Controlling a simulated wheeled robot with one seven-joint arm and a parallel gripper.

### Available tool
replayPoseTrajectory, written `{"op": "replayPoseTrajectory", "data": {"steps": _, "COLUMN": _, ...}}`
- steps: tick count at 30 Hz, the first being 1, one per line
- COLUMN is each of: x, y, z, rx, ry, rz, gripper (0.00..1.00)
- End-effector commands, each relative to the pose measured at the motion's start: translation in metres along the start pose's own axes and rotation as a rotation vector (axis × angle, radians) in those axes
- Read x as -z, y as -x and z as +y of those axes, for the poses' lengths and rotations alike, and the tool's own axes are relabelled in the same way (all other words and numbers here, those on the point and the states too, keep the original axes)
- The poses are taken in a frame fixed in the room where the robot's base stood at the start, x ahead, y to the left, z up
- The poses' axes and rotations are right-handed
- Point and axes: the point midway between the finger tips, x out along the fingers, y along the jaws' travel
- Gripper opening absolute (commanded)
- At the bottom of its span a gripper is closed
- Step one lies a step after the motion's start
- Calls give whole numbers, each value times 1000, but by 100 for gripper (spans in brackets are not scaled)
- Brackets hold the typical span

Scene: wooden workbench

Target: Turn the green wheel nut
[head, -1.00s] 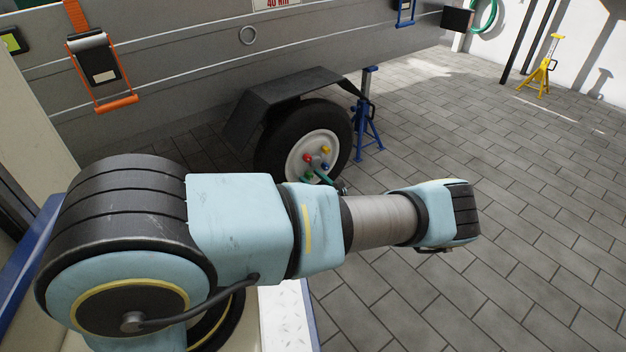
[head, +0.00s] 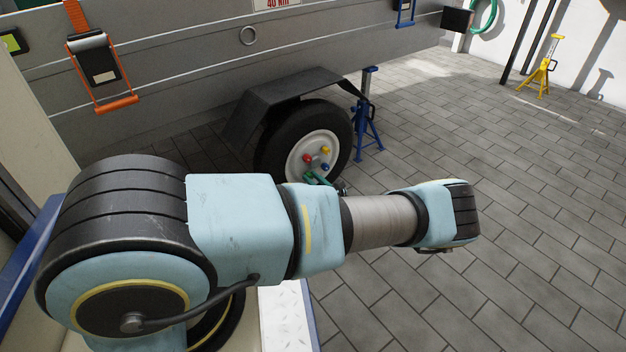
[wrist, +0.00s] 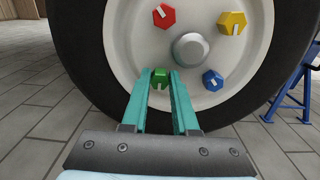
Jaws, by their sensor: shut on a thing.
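The green wheel nut (wrist: 160,79) sits at the lower left of the pale wheel (wrist: 128,45), with a white mark on its face. My gripper (wrist: 161,74) has its two teal fingers on either side of the nut, shut on it. In the head view my gripper (head: 317,179) shows small at the lower part of the wheel, partly hidden behind my arm. The green nut is hard to make out there. Red (wrist: 164,16), yellow (wrist: 232,22) and blue (wrist: 212,80) nuts surround the grey hub cap (wrist: 190,49).
The black tyre (head: 272,150) rings the wheel under a dark mudguard (head: 290,92) on the grey trailer (head: 190,60). A blue stand (head: 367,130) is close on the right. A yellow stand (head: 540,70) is farther off. The paved floor (head: 500,170) at right is clear.

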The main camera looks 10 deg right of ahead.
Motion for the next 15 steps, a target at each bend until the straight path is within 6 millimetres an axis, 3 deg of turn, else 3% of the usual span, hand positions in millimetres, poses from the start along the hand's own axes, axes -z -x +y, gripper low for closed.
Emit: {"op": "replayPoseTrajectory", "data": {"steps": 15, "x": 0, "y": 0, "z": -2, "rx": 5, "ry": -344, "rz": 0, "gripper": 0}}
